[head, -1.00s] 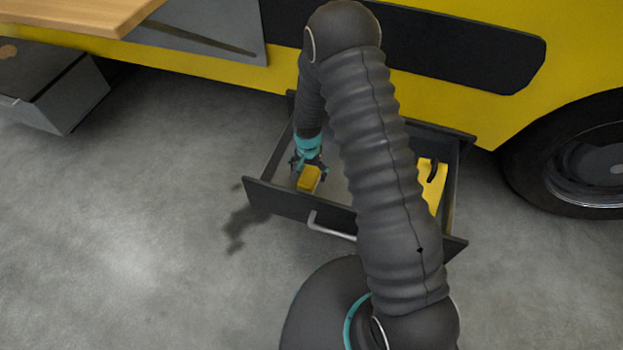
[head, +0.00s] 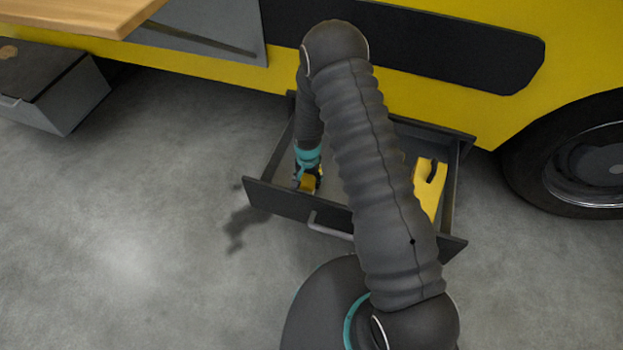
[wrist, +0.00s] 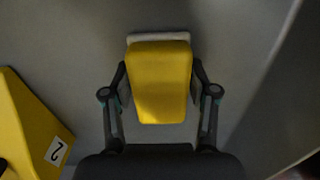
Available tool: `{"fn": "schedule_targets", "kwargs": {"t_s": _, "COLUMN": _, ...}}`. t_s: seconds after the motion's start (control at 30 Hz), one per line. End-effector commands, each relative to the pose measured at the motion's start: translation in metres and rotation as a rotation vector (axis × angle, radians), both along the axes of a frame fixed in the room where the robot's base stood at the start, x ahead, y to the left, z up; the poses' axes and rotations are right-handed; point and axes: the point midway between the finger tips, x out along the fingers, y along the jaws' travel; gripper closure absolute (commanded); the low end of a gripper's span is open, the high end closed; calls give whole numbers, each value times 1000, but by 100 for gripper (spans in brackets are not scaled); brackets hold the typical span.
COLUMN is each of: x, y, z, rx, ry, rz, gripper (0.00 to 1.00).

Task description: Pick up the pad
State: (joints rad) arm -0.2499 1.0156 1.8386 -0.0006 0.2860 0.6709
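The pad is a small yellow block with a pale layer at one end, in the open drawer near its left front corner; it shows in the head view (head: 307,186) and in the wrist view (wrist: 161,80). My gripper (head: 308,176) is down in the drawer over the pad. In the wrist view my gripper (wrist: 160,85) has one finger on each side of the pad, both very close to its sides. I cannot tell whether they press on it. The fingertips are partly hidden by the pad.
The dark drawer (head: 290,201) stands open under the yellow vehicle (head: 440,105), its walls close around my gripper. A yellow block with a dark handle (head: 428,185) lies at its right; the wrist view shows a "2" label on it (wrist: 32,125). A wheel (head: 580,165) stands at right.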

Motion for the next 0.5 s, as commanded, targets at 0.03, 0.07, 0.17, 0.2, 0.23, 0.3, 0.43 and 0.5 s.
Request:
{"fn": "schedule_targets", "kwargs": {"t_s": 0.03, "x": -1, "y": 0, "z": -2, "rx": -1, "ry": 1, "rz": 0, "gripper": 73}}
{"fn": "schedule_targets", "kwargs": {"t_s": 0.07, "x": -1, "y": 0, "z": -2, "rx": 0, "ry": 2, "rz": 0, "gripper": 78}}
{"fn": "schedule_targets", "kwargs": {"t_s": 0.17, "x": -1, "y": 0, "z": -3, "rx": 0, "ry": 2, "rz": 0, "gripper": 78}}
{"fn": "schedule_targets", "kwargs": {"t_s": 0.2, "x": -1, "y": 0, "z": -3, "rx": 0, "ry": 2, "rz": 0, "gripper": 78}}
{"fn": "schedule_targets", "kwargs": {"t_s": 0.23, "x": -2, "y": 0, "z": -3, "rx": -1, "ry": 3, "rz": 0, "gripper": 78}}
{"fn": "schedule_targets", "kwargs": {"t_s": 0.3, "x": -2, "y": 0, "z": -4, "rx": -1, "ry": 4, "rz": 0, "gripper": 78}}
{"fn": "schedule_targets", "kwargs": {"t_s": 0.43, "x": -2, "y": 0, "z": -2, "rx": -1, "ry": 4, "rz": 1, "gripper": 78}}
{"fn": "schedule_targets", "kwargs": {"t_s": 0.5, "x": -2, "y": 0, "z": 0, "rx": -1, "ry": 4, "rz": 1, "gripper": 78}}
